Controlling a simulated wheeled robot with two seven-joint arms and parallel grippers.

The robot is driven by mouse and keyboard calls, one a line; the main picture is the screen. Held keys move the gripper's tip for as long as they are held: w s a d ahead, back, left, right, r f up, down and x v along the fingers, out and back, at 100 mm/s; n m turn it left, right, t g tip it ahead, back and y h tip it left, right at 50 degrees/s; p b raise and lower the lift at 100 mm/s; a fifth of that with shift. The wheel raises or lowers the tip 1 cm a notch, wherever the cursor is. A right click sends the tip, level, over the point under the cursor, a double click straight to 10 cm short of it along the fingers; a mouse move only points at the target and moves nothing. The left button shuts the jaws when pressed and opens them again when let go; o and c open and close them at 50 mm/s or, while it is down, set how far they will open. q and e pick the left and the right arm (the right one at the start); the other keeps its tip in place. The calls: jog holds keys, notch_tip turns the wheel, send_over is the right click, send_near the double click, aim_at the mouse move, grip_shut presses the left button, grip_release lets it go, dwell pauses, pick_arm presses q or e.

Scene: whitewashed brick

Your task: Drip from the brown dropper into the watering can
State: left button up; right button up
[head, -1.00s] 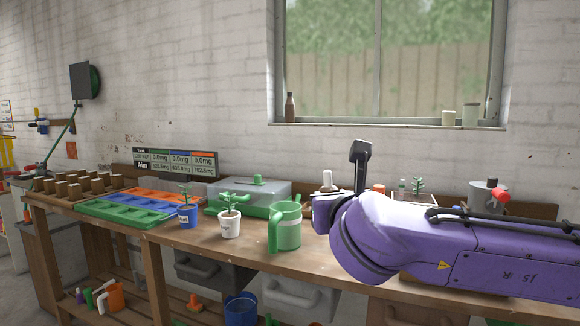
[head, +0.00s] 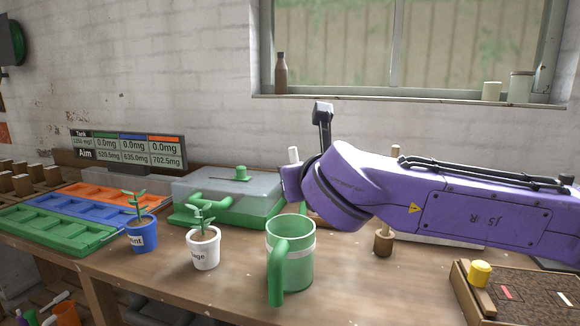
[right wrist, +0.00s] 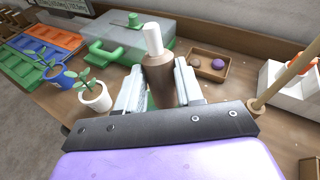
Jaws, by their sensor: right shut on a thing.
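My right gripper (right wrist: 160,90) is shut on the brown dropper (right wrist: 158,76), a brown bottle with a white nozzle pointing up. In the head view only the white nozzle (head: 293,155) shows clearly; my purple right wrist hides the brown body. The green can (head: 297,262), open-topped with a white band and a thick tube-like handle at its left, stands upright on the bench. I take it for the watering can. The dropper is above and behind the can in the head view, apart from it. The can does not show in the right wrist view. My left gripper is not in view.
A white pot (head: 204,250) and a blue pot (head: 141,236) with seedlings stand left of the can. A lidded green box (head: 228,197) is behind. A wooden tray (right wrist: 212,77) with small round things lies beyond the dropper. A dark tray (head: 530,290) is at right.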

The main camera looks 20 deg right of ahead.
pick_arm(q)
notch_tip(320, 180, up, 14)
jog(key=p, duration=1.3)
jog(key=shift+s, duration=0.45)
pick_arm(e)
jog(key=s+f+n+g+h, duration=0.1)
jog(key=s+f+n+g, duration=0.1)
jog(key=f+g, duration=0.4)
jog(key=shift+s+d, duration=0.35)
jog(key=shift+s, duration=0.2)
pick_arm(q)
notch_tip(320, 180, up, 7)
jog(key=p, duration=0.7)
pick_arm(e)
jog(key=shift+s+r+n+g+h, duration=0.2)
jog(key=shift+r+n+g+h, duration=0.15)
jog(key=shift+g, duration=0.75)
dwell(2.4)
